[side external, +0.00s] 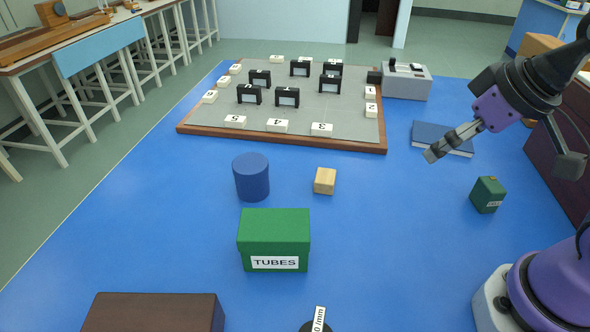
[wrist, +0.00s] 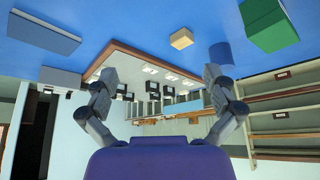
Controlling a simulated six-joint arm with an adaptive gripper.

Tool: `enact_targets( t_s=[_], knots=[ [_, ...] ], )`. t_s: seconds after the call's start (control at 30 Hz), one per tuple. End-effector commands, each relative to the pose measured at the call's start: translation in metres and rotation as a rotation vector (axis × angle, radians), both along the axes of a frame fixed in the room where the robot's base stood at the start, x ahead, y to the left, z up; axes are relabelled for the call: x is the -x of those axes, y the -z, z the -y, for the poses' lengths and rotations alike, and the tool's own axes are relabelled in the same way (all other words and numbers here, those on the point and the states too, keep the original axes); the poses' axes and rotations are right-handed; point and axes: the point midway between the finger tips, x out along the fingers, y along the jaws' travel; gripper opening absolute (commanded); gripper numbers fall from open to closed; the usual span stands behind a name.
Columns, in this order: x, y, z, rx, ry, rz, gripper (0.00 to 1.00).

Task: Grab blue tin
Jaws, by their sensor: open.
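The blue tin (side external: 251,178) is a plain upright cylinder on the blue table, left of a small wooden block and behind the green TUBES box. It also shows in the wrist view (wrist: 221,54), upside down, partly behind the right finger. My gripper (side external: 432,155) is at the right, raised above the table and well apart from the tin. In the wrist view my gripper (wrist: 158,78) has its two fingers spread wide with nothing between them.
The green TUBES box (side external: 274,240) stands in front of the tin, the wooden block (side external: 325,181) to its right. A framed board (side external: 330,110) with black holders lies behind. A blue book (side external: 442,138), small green box (side external: 487,195) and grey device (side external: 406,82) are at the right.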

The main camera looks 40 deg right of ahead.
Motion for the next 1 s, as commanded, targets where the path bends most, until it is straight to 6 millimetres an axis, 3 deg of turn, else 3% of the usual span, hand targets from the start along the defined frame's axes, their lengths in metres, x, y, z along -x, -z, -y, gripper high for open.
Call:
enact_targets(
  t_s=[0.23,0.37,0.53,0.67,0.8,1.0],
  knots=[
    [-0.001,0.000,0.000,0.001,-0.003,0.000,1.00],
    [-0.016,-0.006,-0.007,0.006,-0.062,-0.006,1.00],
    [-0.074,-0.017,-0.034,0.019,-0.285,-0.011,1.00],
    [-0.129,-0.010,-0.063,0.017,-0.496,-0.003,1.00],
    [-0.180,0.013,-0.095,0.002,-0.709,0.019,1.00],
    [-0.221,0.052,-0.128,-0.027,-0.916,0.056,1.00]
  ],
)
